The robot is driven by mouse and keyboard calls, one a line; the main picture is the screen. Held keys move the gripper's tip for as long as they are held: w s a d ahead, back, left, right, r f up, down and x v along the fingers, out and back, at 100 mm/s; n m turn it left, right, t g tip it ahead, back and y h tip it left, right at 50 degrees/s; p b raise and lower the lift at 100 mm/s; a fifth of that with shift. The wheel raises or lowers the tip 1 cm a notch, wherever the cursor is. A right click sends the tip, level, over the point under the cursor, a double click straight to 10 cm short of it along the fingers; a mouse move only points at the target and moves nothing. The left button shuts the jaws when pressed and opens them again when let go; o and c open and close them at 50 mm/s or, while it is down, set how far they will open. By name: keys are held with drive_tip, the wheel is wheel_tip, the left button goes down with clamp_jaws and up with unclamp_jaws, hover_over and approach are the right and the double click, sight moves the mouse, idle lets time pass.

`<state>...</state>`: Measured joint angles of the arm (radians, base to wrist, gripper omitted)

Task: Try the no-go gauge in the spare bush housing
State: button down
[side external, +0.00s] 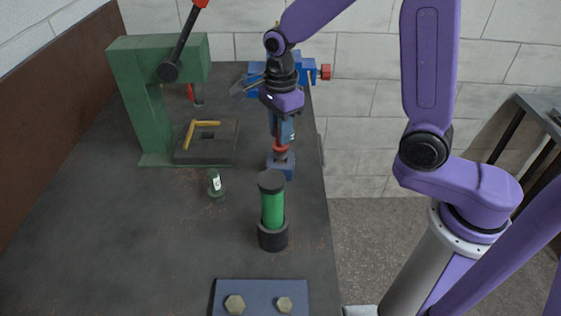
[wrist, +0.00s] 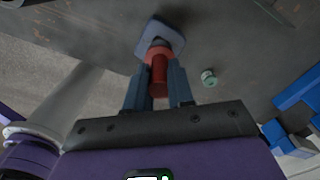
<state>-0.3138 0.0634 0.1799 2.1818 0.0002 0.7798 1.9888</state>
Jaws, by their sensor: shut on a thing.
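My gripper (wrist: 157,88) is shut on the red no-go gauge (wrist: 159,66) and points down at the bench. In the side view the gauge (side external: 280,149) is upright under my gripper (side external: 281,138). A blue block, which looks like the bush housing (side external: 287,171), stands directly below it on the bench. The housing also shows beyond the gauge in the wrist view (wrist: 174,37). The gauge's lower end meets the top of the housing; I cannot tell how far it sits in the bore, which is hidden.
A green gauge (side external: 273,208) stands in a black holder (side external: 273,239) in front. A small green labelled piece (side external: 216,186) stands to the left. The green press (side external: 150,115) and blue vice (side external: 308,72) are behind. A bolted plate (side external: 260,290) lies at the front edge.

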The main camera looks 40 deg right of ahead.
drive_tip(key=shift+r, duration=2.9)
